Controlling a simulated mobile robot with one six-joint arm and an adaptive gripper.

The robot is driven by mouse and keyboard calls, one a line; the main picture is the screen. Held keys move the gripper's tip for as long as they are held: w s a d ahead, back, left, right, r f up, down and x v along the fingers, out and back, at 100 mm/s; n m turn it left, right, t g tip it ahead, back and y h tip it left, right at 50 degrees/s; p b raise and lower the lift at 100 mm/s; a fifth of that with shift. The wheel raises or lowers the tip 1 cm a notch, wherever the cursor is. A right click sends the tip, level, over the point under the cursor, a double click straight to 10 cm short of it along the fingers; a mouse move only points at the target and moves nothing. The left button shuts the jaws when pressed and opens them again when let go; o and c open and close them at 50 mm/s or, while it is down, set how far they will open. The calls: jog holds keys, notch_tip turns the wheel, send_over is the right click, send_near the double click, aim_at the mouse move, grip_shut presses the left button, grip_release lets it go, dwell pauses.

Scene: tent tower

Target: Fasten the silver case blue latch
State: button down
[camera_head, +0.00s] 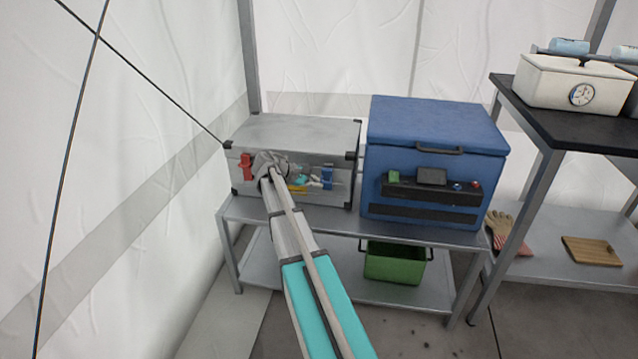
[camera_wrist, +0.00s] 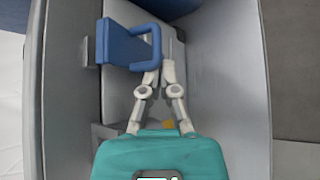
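The silver case (camera_head: 290,128) stands on the left of the metal shelf, its lid down. The blue latch (camera_head: 327,177) is on the right of its front face. In the wrist view the blue latch (camera_wrist: 124,43) shows as a flat plate with a square loop standing out from it.
A red latch (camera_head: 245,167) is on the left of the case front. A blue cooler box (camera_head: 437,125) stands close to the right. A green bin (camera_head: 394,266) is on the lower shelf. A thin dark rope (camera_head: 150,83) runs down from upper left towards the case.

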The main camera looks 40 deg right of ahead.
aim_at(328, 173)
jog(key=c, duration=1)
grip_release()
jog(key=shift+s+r, duration=0.2)
jog(key=shift+r, duration=0.05)
jog(key=shift+c, duration=0.2)
jog(key=shift+o, duration=1.2)
jog(key=shift+r+p, duration=0.25)
jog(key=shift+p, duration=0.2)
jog(key=shift+o, duration=0.2)
jog(key=r+p, duration=0.4)
jog(key=r, duration=0.1)
jog(key=shift+s, duration=0.25)
jog(key=shift+w+f, duration=0.25)
jog(key=shift+f, duration=0.1)
jog(key=s+a+f+m+t+y, duration=0.1)
jog(key=s+a+f+y, duration=0.2)
jog(key=a, duration=1)
jog(key=s+a+f+m+t+y, duration=0.2)
jog(key=s+a, duration=0.6)
jog(key=a, duration=0.5)
jog(key=s+a+f+m+t+y, duration=0.1)
jog(key=s+a+f+y, duration=0.3)
jog(key=a, duration=0.9)
jog(key=shift+s+f+m+y, duration=0.3)
jog(key=shift+s+y, duration=0.45)
jog(key=shift+y, duration=0.45)
